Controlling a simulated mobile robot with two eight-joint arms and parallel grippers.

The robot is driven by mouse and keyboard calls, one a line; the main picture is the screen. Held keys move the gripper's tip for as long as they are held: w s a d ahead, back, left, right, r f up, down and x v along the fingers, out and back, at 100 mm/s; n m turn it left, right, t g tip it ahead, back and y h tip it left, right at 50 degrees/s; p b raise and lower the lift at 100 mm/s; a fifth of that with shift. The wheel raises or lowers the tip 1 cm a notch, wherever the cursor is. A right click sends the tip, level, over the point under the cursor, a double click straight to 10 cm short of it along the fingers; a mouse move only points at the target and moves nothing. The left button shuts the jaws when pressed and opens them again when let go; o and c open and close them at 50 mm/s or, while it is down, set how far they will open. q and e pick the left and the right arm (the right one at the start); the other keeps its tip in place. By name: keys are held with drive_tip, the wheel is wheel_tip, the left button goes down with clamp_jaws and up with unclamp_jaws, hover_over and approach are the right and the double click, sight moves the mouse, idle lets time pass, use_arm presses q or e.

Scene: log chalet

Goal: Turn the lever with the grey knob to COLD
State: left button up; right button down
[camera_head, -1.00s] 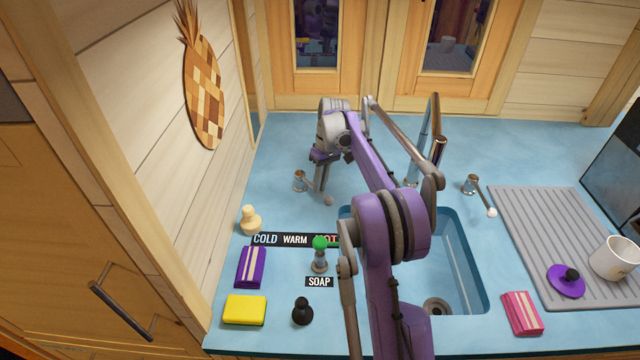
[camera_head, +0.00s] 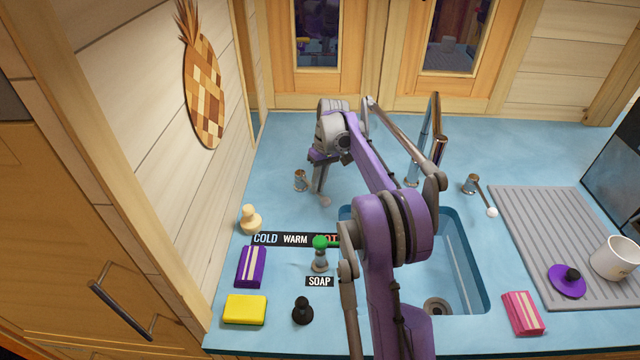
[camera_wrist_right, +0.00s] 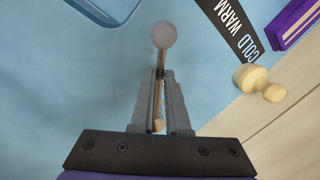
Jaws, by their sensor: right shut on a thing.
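The lever with the grey knob stands at the back left of the counter. In the head view its metal base (camera_head: 300,180) shows, and its grey knob (camera_head: 325,201) points toward the front right. The wrist view shows the grey knob (camera_wrist_right: 163,34) just beyond my fingertips. My right gripper (camera_wrist_right: 161,76) is shut on the lever's thin bar; in the head view the gripper (camera_head: 320,187) reaches it from above. The label strip (camera_head: 278,239) reads COLD, WARM, HOT from left to right, with HOT partly covered. The knob is toward the HOT side. My left gripper is out of view.
A second lever with a white knob (camera_head: 491,212) stands right of the faucet (camera_head: 437,150). A green-topped soap dispenser (camera_head: 320,258), a cream stopper-like piece (camera_head: 249,220) and sponges (camera_head: 245,310) stand in front. The sink (camera_head: 465,270) is partly behind my right arm.

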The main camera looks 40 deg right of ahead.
drive_tip(key=a+m, duration=0.2)
drive_tip(key=m, duration=0.1)
drive_tip(key=shift+w+a+t, duration=0.15)
drive_tip(key=shift+a+t, duration=0.15)
drive_tip(key=shift+a, duration=0.05)
drive_tip(key=a+m, duration=0.1)
drive_tip(key=w+a+m, duration=0.1)
drive_tip(key=shift+m+b, duration=0.35)
drive_tip(key=shift+m, duration=0.05)
drive_tip(key=shift+w+a+m+t+h, duration=0.3)
drive_tip(key=shift+w+a+m+t, duration=0.25)
drive_tip(key=shift+m, duration=0.45)
drive_tip(key=w+a+m, duration=0.2)
drive_tip(key=m, duration=0.1)
drive_tip(key=shift+h, duration=0.3)
drive_tip(key=shift+w+a+m+h, duration=0.15)
drive_tip(key=shift+w+a+m, duration=0.15)
drive_tip(key=shift+w+m, duration=0.6)
drive_tip(key=shift+w+a+m+h, duration=0.2)
drive_tip(key=shift+w+m, duration=0.3)
drive_tip(key=shift+m, duration=0.7)
drive_tip(key=c, duration=0.9)
unclamp_jaws()
drive_tip(key=shift+w, duration=0.1)
